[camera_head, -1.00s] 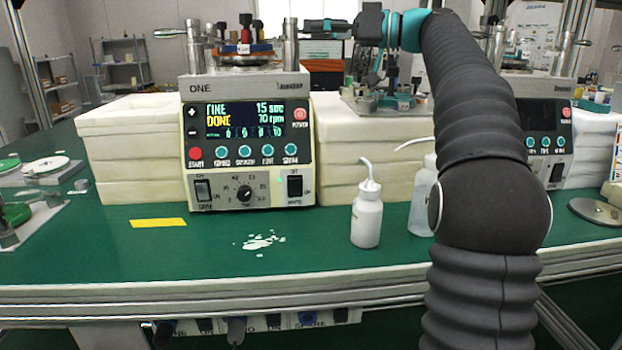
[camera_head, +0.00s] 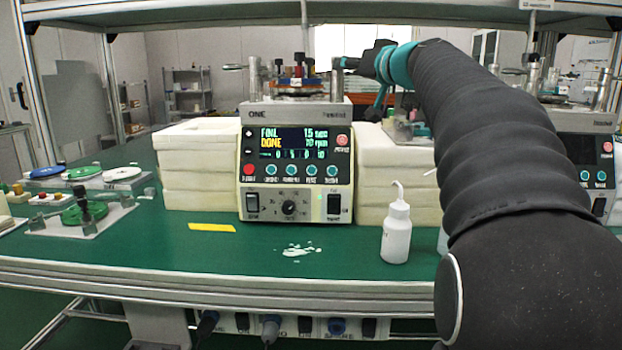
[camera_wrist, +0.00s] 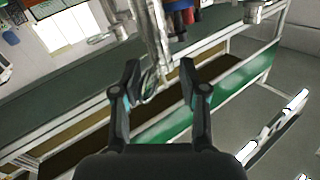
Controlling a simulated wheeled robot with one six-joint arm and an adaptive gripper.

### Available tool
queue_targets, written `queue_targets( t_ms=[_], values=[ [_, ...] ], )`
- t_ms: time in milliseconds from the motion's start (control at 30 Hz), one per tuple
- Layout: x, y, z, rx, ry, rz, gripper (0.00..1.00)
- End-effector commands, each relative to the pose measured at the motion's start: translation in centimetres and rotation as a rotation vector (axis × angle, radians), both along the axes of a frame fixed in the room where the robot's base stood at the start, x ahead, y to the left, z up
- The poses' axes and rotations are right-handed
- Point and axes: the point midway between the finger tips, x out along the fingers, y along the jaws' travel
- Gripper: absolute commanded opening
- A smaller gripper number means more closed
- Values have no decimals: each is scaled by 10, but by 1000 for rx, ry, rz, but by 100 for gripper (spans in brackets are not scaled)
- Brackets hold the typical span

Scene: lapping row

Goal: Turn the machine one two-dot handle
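Machine one (camera_head: 296,175), marked ONE, stands on the green bench with a lit display. A metal post rises at each side of its top, left (camera_head: 254,80) and right (camera_head: 337,82). A lever handle (camera_head: 232,67) sticks out left from the left post. I cannot make out dots on any handle. My gripper (camera_head: 345,63) is by the top of the right post, coming from the right. In the wrist view my gripper (camera_wrist: 160,82) is open, with shiny metal parts (camera_wrist: 152,45) between and beyond its fingers. I cannot tell whether they touch.
White foam blocks (camera_head: 200,168) flank the machine. A second machine (camera_head: 583,165) is at the right.

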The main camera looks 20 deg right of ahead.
Motion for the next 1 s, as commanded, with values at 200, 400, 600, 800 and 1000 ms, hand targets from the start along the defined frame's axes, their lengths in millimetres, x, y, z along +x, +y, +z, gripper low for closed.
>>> queue_targets(
  t_ms=[200,400,600,800,1000],
  values=[
    [-28,-11,-1,-1,-2,-24,42],
    [-59,-13,-2,-2,-1,-20,42],
    [-92,-17,-1,-2,-2,-18,42],
    [-121,-21,-1,-1,-1,-17,42],
    [-138,-16,-8,6,22,-7,42]
  ],
)
